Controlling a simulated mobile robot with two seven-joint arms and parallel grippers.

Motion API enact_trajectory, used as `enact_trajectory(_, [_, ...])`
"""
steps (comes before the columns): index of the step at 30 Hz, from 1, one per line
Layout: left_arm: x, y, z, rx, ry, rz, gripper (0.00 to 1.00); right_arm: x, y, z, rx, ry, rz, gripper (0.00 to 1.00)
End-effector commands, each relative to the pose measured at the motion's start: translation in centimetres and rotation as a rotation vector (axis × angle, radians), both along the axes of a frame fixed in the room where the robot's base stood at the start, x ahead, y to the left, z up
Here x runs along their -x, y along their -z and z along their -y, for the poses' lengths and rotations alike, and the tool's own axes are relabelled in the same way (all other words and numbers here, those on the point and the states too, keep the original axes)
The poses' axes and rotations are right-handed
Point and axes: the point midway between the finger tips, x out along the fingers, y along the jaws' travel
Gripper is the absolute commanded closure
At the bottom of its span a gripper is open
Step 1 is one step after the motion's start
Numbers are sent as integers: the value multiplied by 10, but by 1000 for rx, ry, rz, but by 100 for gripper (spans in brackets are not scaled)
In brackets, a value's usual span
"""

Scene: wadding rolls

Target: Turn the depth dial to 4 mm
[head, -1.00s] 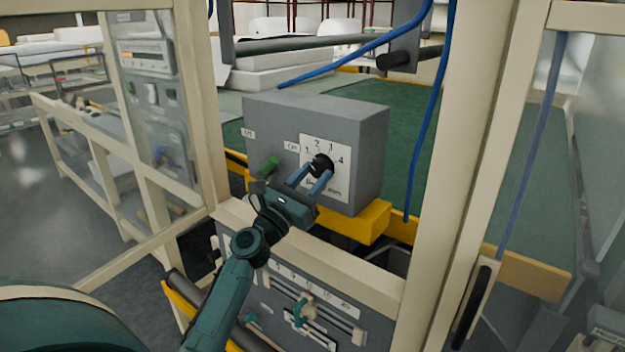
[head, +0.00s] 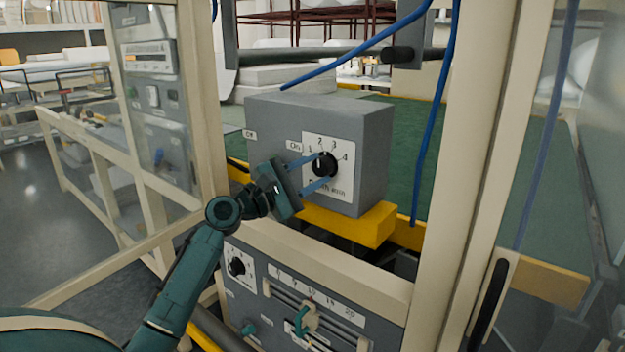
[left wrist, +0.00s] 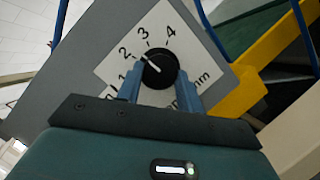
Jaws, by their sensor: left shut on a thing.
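The depth dial (head: 325,165) is a round black knob on a white scale plate (head: 343,184), marked 1 to 4, on the front of a grey box. It also shows in the left wrist view (left wrist: 160,70), where its white pointer line aims near the 2. My left gripper (head: 320,173) has its two blue fingers on opposite sides of the knob and is shut on it. The fingers (left wrist: 160,82) cover part of the scale's lower portion in the wrist view. My right gripper is not in view.
The grey box (head: 265,120) sits on a yellow support (head: 365,228) inside a cream frame (head: 455,150). Blue cables (head: 430,130) hang at its right. Below is a grey panel with a slider (head: 306,318) and another knob (head: 237,266).

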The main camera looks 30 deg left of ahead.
Motion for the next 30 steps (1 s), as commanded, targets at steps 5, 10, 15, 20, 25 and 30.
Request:
enact_trajectory(5, [0,-1,-2,-172,0,12,86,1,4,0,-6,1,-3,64])
enact_trajectory(10, [0,-5,-2,-333,-1,26,86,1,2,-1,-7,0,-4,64])
enact_trajectory(15, [0,-7,-3,-493,-1,38,86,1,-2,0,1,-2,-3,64])
enact_trajectory(20, [0,-10,-2,-644,0,49,86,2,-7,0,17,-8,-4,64])
enact_trajectory(25, [0,-12,-2,-798,0,61,86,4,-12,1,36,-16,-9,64])
enact_trajectory(30, [0,-13,-2,-930,0,71,86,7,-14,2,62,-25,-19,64])
